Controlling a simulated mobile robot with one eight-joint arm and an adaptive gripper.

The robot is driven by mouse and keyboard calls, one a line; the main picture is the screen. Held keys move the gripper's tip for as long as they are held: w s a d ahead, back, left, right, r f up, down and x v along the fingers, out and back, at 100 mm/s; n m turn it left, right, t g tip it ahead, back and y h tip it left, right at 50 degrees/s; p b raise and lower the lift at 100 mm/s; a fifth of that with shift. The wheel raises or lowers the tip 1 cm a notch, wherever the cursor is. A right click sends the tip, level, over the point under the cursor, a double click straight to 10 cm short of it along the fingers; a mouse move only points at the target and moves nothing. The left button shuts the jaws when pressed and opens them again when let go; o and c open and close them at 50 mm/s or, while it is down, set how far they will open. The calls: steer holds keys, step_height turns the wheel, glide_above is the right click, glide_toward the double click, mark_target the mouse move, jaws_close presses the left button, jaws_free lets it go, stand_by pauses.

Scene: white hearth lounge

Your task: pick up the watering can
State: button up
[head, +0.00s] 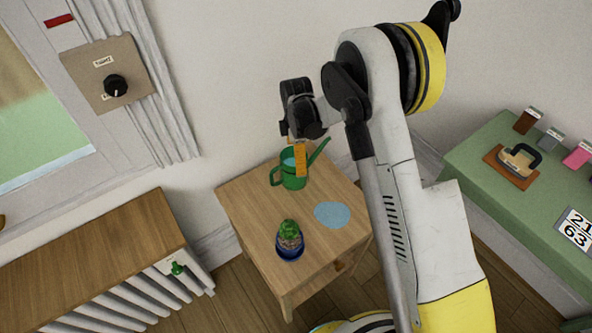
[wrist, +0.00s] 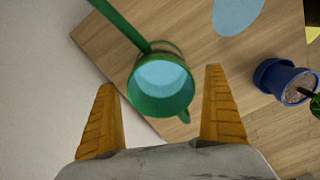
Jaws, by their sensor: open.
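The green watering can (head: 294,178) stands upright near the back corner of the small wooden table, its spout pointing up to the right and its handle at the left. In the wrist view the watering can (wrist: 162,88) shows from above, with light blue inside and its spout running to the upper left. My gripper (head: 300,160) is above the can, and one orange finger overlaps it in the head view. In the wrist view my gripper (wrist: 165,112) is open, its two orange fingers apart and empty, with the can's body between and beyond them.
The wooden table (head: 245,205) also holds a blue pot with a cactus (head: 290,242) and a flat light blue disc (head: 332,215). A wall is close behind the table. A radiator with a wooden top (head: 110,245) is at left, and a green bench (head: 480,160) at right.

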steer(key=c, duration=1.5)
steer(key=shift+r, duration=0.1)
